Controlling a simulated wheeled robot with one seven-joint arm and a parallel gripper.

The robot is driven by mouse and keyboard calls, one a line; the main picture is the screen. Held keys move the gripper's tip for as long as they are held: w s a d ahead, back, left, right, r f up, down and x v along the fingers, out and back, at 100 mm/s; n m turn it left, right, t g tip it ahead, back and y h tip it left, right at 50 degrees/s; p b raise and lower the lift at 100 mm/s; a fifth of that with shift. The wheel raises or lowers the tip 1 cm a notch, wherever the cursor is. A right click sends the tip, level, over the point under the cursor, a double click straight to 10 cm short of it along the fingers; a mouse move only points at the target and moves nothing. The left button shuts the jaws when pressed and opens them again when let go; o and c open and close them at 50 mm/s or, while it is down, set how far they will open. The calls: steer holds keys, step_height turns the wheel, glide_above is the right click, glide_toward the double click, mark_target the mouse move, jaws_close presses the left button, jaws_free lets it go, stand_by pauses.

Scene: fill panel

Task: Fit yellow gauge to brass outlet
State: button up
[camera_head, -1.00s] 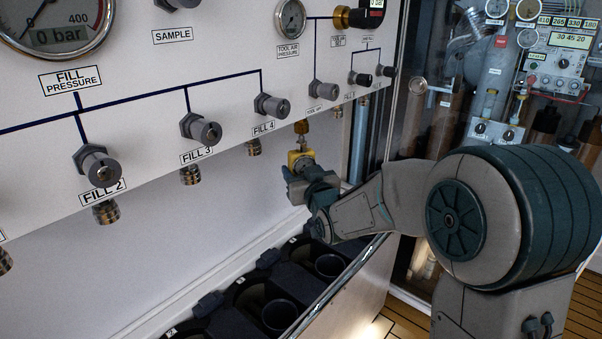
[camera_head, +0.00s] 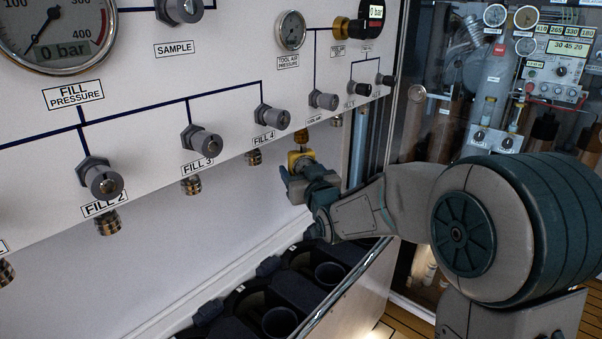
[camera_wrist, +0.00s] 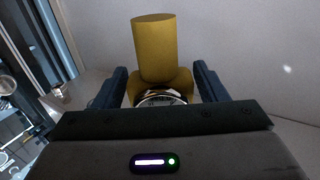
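The yellow gauge (camera_head: 300,157) is held between the fingers of my gripper (camera_head: 296,172), below the panel's lower edge. In the wrist view the gauge (camera_wrist: 185,82) sits between the two dark fingers (camera_wrist: 158,86), with a chrome-rimmed dial and a yellow-brown cylinder against it. A brass outlet (camera_head: 301,137) hangs from the panel directly above the gauge in the head view. The gauge's top and the outlet's lower end look very close; I cannot tell whether they touch. I cannot make out the outlet in the wrist view.
Similar brass outlets hang nearby: under FILL 4 (camera_head: 253,158) at left and another (camera_head: 337,121) at right. Grey valve knobs (camera_head: 323,100) stick out above. Dark holders (camera_head: 280,321) lie below my gripper. A glass-fronted cabinet (camera_head: 425,105) stands at right.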

steer(key=shift+o, duration=1)
steer(key=p+v, duration=0.1)
steer(key=v, duration=1.2)
steer(key=shift+s, duration=0.4)
steer(key=shift+d+p, duration=0.15)
steer(key=shift+p, duration=0.15)
steer(key=s+d+r+m+g+h+p, duration=0.3)
steer(key=s+d+r+g+h+p, duration=0.45)
steer(key=p, duration=0.65)
steer(key=s+d+r+g+p, duration=0.2)
steer(key=s+r+g+p, duration=0.1)
steer(key=s+p, duration=0.2)
steer(key=s+d+r+m+g+p, duration=0.1)
steer(key=s+d+r+g+p, duration=0.2)
steer(key=s+p, duration=0.3)
steer(key=shift+s+d+r+m+y, duration=0.2)
steer(key=shift+s+r+m+y, duration=0.15)
steer(key=shift+s+r, duration=0.7)
